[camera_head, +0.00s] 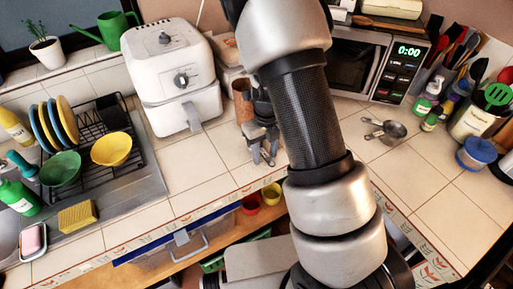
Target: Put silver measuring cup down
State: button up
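A silver measuring cup (395,131) rests on the tiled counter (215,185) to the right of my arm, below the microwave. Thin handles extend from it toward the left, and I cannot tell whether a second small piece lies with it. My gripper (264,161) is low over the counter on the left side of my arm, well apart from the cup. Its two fingertips are apart, with nothing visible between them. My arm hides part of the counter between gripper and cup.
A white air fryer (177,75) stands left of my gripper, with a brown cylinder (241,98) just behind the gripper. A microwave (385,62) is at the back right. A dish rack (100,145) is left.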

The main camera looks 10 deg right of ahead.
jog(key=shift+f, duration=0.25)
grip_shut()
jog(key=shift+r, duration=0.15)
